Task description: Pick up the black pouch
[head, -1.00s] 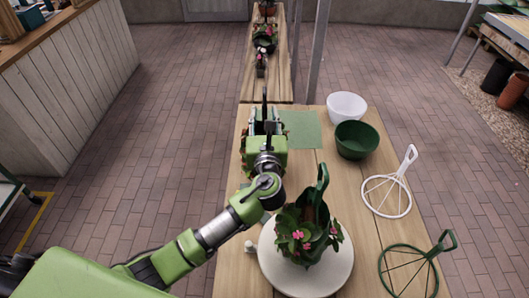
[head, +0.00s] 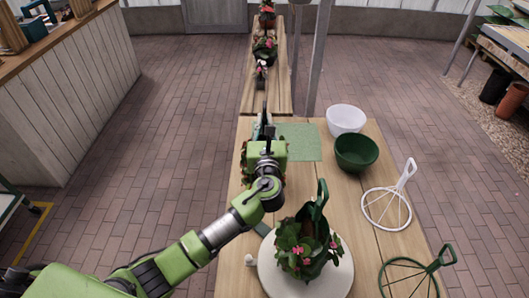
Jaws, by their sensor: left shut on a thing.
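The black pouch (head: 265,106) is mostly hidden behind my left gripper; a thin, upright black part shows just beyond the fingers. Some leaves show at the sides of the gripper, and I cannot tell how much of them belongs to the pouch. My left gripper (head: 264,130) reaches away over the left side of the near table and is shut on the black pouch. Whether the pouch touches the table is hidden. My right gripper is not in view.
A green pouch with a flowering plant (head: 309,245) stands on a round white board (head: 338,284) in front. A green mat (head: 301,143), white bowl (head: 346,119), green bowl (head: 357,152), white wire holder (head: 387,208) and green wire holder (head: 410,278) lie rightward. More plants (head: 265,48) stand on the far table.

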